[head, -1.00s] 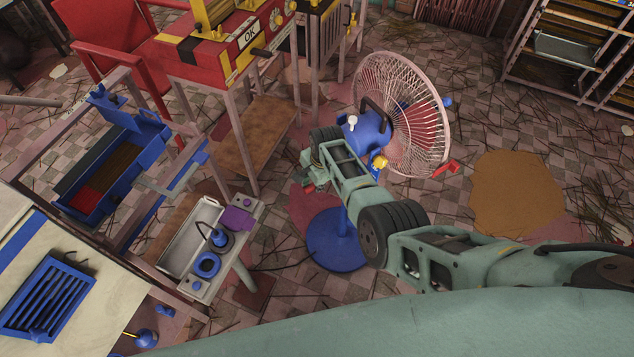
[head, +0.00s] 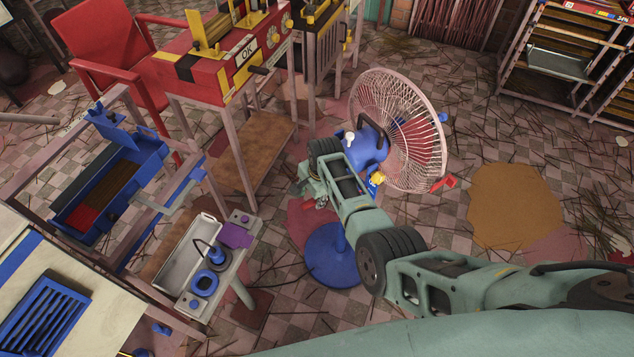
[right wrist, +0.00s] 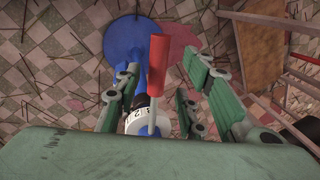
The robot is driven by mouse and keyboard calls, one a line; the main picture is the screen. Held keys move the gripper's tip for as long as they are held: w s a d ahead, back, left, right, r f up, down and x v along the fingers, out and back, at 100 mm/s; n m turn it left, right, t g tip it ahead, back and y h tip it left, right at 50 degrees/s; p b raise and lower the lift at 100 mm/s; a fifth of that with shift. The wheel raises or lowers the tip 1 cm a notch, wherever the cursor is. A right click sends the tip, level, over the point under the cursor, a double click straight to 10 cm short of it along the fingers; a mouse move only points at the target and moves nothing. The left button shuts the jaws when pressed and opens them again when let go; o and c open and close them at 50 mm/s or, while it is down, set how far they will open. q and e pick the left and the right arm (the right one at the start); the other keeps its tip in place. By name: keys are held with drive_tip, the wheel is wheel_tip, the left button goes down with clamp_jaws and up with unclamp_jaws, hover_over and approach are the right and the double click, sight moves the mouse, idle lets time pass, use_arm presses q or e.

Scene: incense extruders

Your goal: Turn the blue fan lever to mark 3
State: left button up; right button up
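The blue fan (head: 368,150) with a pale wire cage (head: 398,128) stands on a round blue base (head: 333,255). In the right wrist view its lever has a red grip (right wrist: 157,62) on a thin metal rod. A white dial with black marks (right wrist: 139,121) lies by the rod's lower end; the numbers are partly hidden. My right gripper (right wrist: 160,88) is open, its green fingers on either side of the lever with gaps visible. In the head view my right gripper (head: 305,190) is left of the fan body, partly hidden by my arm. My left gripper is not in view.
A red machine (head: 215,65) on legs stands behind left of the fan. A low bench with a metal tray (head: 187,255) is at left, near the fan base. A shelf (head: 560,60) is at the far right. The floor right of the fan is mostly free.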

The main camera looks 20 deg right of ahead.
wheel_tip(320, 180, up, 10)
drive_tip(key=s, duration=0.2)
drive_tip(key=shift+d, duration=0.25)
drive_tip(key=shift+f, duration=0.1)
